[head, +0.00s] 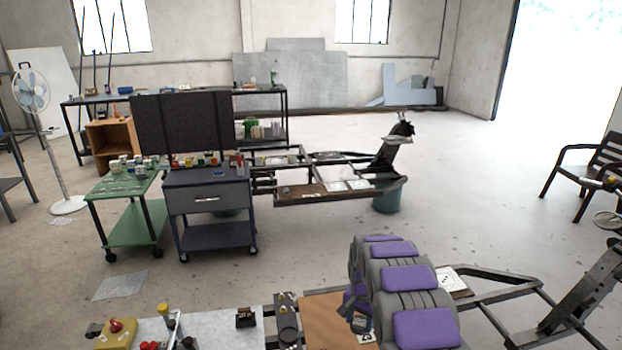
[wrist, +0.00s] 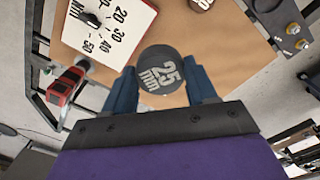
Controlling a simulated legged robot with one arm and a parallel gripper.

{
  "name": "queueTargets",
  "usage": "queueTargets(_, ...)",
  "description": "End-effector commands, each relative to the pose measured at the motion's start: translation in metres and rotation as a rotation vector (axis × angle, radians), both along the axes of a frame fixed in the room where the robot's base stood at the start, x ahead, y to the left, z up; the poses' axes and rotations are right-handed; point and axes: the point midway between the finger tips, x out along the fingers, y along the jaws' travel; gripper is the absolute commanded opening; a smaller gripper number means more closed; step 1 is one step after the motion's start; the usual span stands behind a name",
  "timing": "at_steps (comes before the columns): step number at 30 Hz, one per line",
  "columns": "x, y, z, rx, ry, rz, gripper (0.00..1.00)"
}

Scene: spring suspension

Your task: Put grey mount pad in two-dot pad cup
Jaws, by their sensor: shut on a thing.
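A round dark-grey disc marked "25 mm" (wrist: 160,72), which looks like the grey mount pad, sits between the fingertips of my gripper (wrist: 162,88) in the wrist view. The blue fingers are shut on its sides, with its marked face toward the camera. In the head view my gripper (head: 361,323) is at the lower middle, over or beside the brown board, mostly hidden by my purple and grey arm. I cannot make out the two-dot pad cup. A white card with dark marks (head: 449,281) lies right of my arm, its dots too small to count.
A brown board (wrist: 240,65) lies below my gripper. A white scale plate marked in millimetres (wrist: 122,20), a red-and-black tool (wrist: 66,88) and a dark bolted bracket (wrist: 282,22) surround it. Metal frame rails (head: 490,297) run to the right. A blue-grey cart (head: 207,180) stands farther back.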

Motion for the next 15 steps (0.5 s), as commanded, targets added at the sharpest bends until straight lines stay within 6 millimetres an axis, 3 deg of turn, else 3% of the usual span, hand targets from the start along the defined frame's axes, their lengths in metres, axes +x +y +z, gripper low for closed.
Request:
queueTargets(6, -0.034, 0.0, 0.043, 0.001, -0.003, 0.192, 0.21)
queueTargets(15, -0.087, 0.002, 0.087, 0.007, 0.004, 0.445, 0.21)
